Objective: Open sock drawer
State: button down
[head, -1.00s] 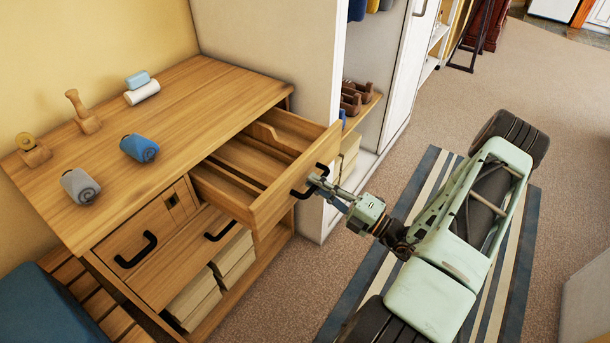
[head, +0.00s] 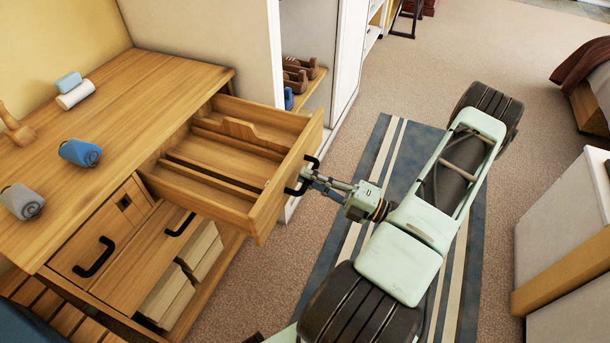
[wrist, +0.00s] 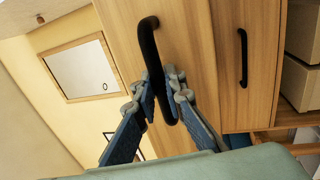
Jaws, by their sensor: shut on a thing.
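The drawer (head: 205,195) is pulled well out of the wooden dresser (head: 150,75) in the head view. It has wooden dividers inside and looks empty. Its black handle (head: 306,176) is on the front panel, and it also shows in the wrist view (wrist: 149,50). My gripper (head: 308,180) is shut on this handle, with its blue-grey fingers on either side of the bar in the wrist view (wrist: 167,90). The drawer's far end is hidden under the dresser top.
Rolled socks in blue (head: 80,153) and grey (head: 22,201) sit on the dresser top. Other black handles (head: 95,258) are on closed fronts below. A white wardrobe (head: 215,45) stands behind the drawer. A striped rug (head: 372,170) lies under my arm; carpet beyond is free.

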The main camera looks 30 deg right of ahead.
jog(key=c, duration=2)
grip_release()
jog(key=v, duration=1.2)
